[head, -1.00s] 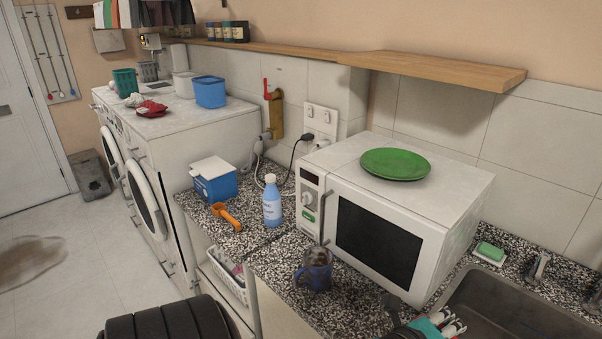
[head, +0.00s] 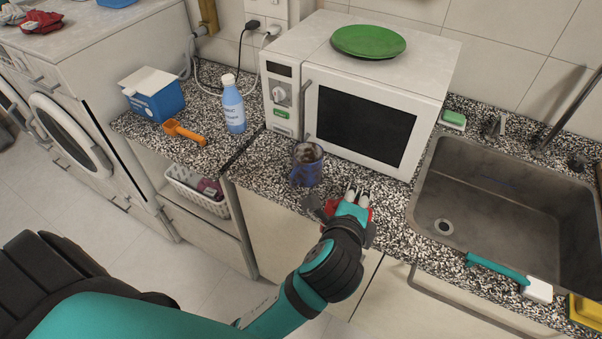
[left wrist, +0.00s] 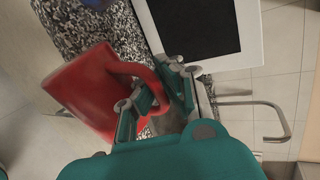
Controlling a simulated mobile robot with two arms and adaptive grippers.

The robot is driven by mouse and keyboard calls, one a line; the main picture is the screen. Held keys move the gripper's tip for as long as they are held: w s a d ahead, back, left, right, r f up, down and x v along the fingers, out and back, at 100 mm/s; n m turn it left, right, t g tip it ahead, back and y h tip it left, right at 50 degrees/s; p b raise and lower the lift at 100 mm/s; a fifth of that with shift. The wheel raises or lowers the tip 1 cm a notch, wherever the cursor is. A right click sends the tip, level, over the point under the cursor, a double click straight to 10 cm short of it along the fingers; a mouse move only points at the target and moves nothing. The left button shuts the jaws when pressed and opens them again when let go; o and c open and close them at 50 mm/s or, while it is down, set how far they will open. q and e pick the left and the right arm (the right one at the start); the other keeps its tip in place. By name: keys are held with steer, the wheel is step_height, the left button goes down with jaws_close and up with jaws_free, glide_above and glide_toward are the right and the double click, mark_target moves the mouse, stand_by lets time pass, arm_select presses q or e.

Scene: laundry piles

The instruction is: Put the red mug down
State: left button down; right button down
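The red mug (left wrist: 92,92) is at my left gripper, which also shows in the left wrist view (left wrist: 150,90). The mug looks tilted there, and its handle lies between my fingers, which are shut on it. In the head view, my left gripper (head: 357,194) is over the front part of the speckled counter (head: 262,172), before the microwave. Only small red parts of the mug (head: 334,207) show there; the gripper and wrist hide the rest. I cannot tell whether the mug touches the counter. My right gripper is not in view.
A blue mug (head: 306,168) stands just left of the gripper. The microwave (head: 430,75) is behind, with a green plate (head: 368,41) on top. The sink (head: 505,225) is to the right. A blue bottle (head: 233,107) and orange scoop (head: 184,132) are further left.

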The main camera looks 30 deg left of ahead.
arm_select(q)
steer(key=shift+n+y, duration=0.3)
steer(key=d, duration=0.1)
steer(key=d+r, duration=0.1)
steer(key=d, duration=0.2)
steer(key=shift+s+d+r, duration=0.15)
steer(key=shift+s+d, duration=0.1)
steer(key=shift+a, duration=0.1)
